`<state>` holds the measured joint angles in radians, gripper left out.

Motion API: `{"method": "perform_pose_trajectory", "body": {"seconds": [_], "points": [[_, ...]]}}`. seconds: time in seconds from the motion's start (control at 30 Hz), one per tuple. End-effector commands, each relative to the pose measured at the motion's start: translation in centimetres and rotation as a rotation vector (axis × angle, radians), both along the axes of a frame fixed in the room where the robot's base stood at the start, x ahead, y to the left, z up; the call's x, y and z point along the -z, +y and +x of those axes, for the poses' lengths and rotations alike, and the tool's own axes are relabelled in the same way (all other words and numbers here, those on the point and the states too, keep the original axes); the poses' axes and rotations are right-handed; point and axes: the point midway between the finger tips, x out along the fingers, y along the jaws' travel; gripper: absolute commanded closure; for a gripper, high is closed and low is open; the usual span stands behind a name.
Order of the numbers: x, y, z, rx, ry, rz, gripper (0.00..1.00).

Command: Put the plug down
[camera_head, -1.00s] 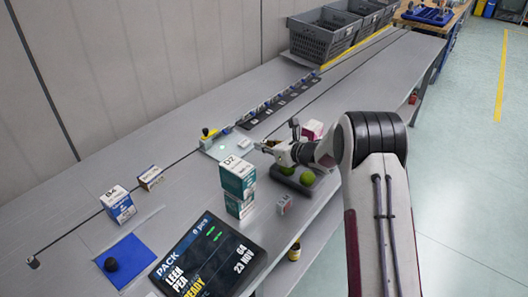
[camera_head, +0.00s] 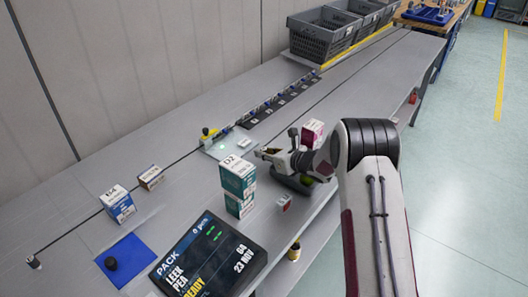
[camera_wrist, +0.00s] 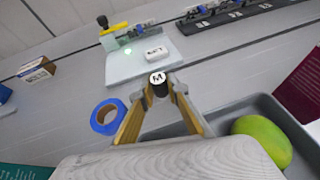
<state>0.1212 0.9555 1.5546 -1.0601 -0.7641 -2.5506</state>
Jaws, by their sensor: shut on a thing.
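My gripper (camera_wrist: 158,92) is shut on a small dark plug with a white top marked "M" (camera_wrist: 158,77). The plug stands roughly upright between the fingertips in the wrist view. In the head view my gripper (camera_head: 264,153) is low over the bench, right of the stacked boxes, and the plug is too small to make out. A pale plate (camera_wrist: 127,66) with a green light lies just beyond the plug in the wrist view; it also shows in the head view (camera_head: 216,148). I cannot tell whether the plug touches the bench.
A blue ring (camera_wrist: 107,117) lies left of my fingers. A grey tray (camera_wrist: 262,112) with a green fruit (camera_wrist: 262,140) is close on the right. A white block (camera_wrist: 156,53) sits on the plate. Stacked boxes (camera_head: 238,178) stand left of my gripper. A dark strip (camera_head: 277,106) lies behind.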

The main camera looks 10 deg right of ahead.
Motion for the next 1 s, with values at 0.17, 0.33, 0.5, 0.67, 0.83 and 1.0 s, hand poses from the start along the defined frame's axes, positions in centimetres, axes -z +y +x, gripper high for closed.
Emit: {"method": "perform_pose_trajectory", "body": {"seconds": [0.17,0.33,0.5,0.67,0.83,1.0], "points": [[0.37,-0.01,0.00,0.000,0.001,0.001,1.00],[0.53,0.00,0.01,0.000,0.001,0.001,1.00],[0.53,0.00,0.00,0.000,0.001,0.001,0.68],[0.52,0.01,0.00,0.000,0.000,0.000,0.68],[0.44,0.01,-0.01,0.000,0.000,0.000,0.68],[-0.13,0.01,0.00,0.000,-0.001,0.000,0.68]]}}
